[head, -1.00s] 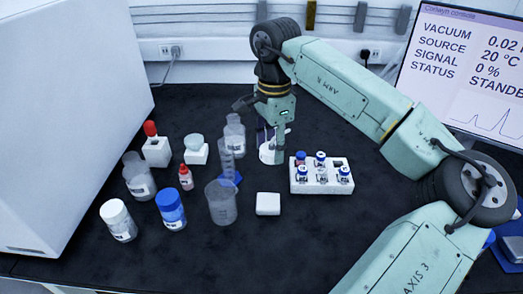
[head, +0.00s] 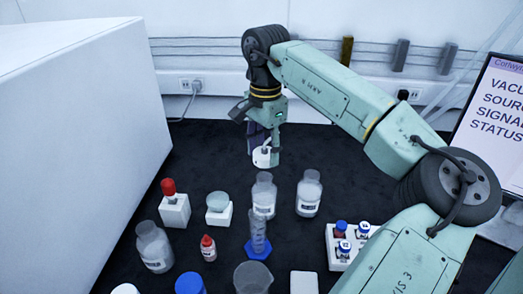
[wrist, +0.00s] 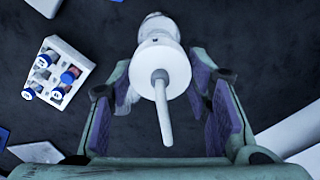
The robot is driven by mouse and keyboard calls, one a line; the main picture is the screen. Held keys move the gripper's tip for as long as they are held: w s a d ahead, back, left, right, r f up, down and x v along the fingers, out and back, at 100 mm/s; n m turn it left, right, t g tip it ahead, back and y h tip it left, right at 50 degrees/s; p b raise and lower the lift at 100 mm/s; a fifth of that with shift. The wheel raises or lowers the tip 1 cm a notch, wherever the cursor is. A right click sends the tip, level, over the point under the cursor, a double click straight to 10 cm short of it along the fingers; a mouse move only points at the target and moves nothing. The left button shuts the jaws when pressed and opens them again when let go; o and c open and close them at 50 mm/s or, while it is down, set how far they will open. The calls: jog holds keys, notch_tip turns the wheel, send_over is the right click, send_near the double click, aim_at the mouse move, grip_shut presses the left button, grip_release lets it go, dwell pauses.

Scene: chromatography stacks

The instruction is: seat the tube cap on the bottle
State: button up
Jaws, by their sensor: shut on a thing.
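My gripper (head: 265,143) is above the back of the bench, pointing down, shut on the white tube cap (head: 262,158). In the wrist view, the cap (wrist: 178,72) shows as a white disc between the pads of my gripper (wrist: 155,82), with a thin white tube rising toward the camera. Two clear, labelled, uncapped bottles stand in the head view: a left bottle (head: 264,197) just in front of the cap and a right bottle (head: 309,195). The cap is apart from both. A pale shape beyond the cap in the wrist view is partly hidden; I cannot tell what it is.
A graduated cylinder on a blue base (head: 258,246) stands before the left bottle. A vial rack (head: 345,250) is at the right, also in the wrist view (wrist: 84,68). A red-topped holder (head: 174,208) and pale-topped block (head: 218,212) stand left. The back bench is clear.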

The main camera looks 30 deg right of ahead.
jog(key=shift+s+f+b, duration=0.1)
jog(key=shift+f+b, duration=1.35)
jog(key=shift+f, duration=0.65)
jog(key=shift+f+b, duration=0.55)
jog(key=shift+f, duration=0.45)
jog(key=shift+f, duration=0.1)
jog(key=shift+f, duration=0.3)
jog(key=o, duration=1.3)
jog(key=shift+c, duration=0.2)
jog(key=shift+o, duration=0.3)
